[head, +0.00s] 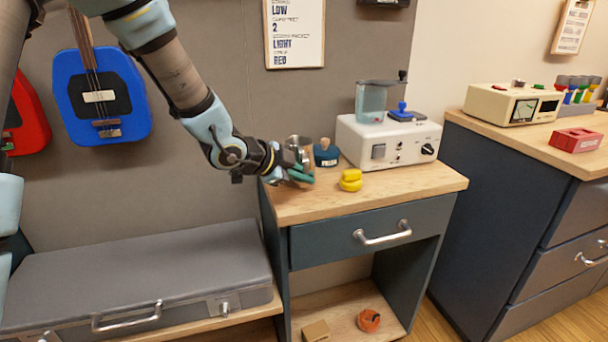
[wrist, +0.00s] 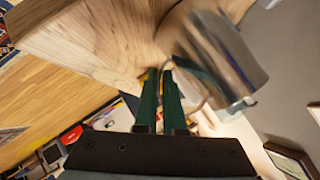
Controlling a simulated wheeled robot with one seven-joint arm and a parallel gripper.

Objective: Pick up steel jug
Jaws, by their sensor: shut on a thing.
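The steel jug (wrist: 222,60) is a shiny metal vessel at the upper right of the wrist view, blurred and tilted in the picture. In the head view the jug (head: 298,146) shows in part at the end of my arm, above the left side of the small cabinet's top. My gripper (wrist: 160,75) has two green fingers close together, shut on the jug at its near side, where a thin handle seems to run. In the head view my gripper (head: 302,175) is over the left edge of the wooden top. Whether the jug touches the top is unclear.
A dark blue pot (head: 326,154) stands just right of the jug. A yellow object (head: 350,181) and a white machine (head: 388,142) stand farther right on the wooden top (head: 420,181). A grey case (head: 140,275) lies lower left. A blue guitar (head: 101,95) hangs on the wall.

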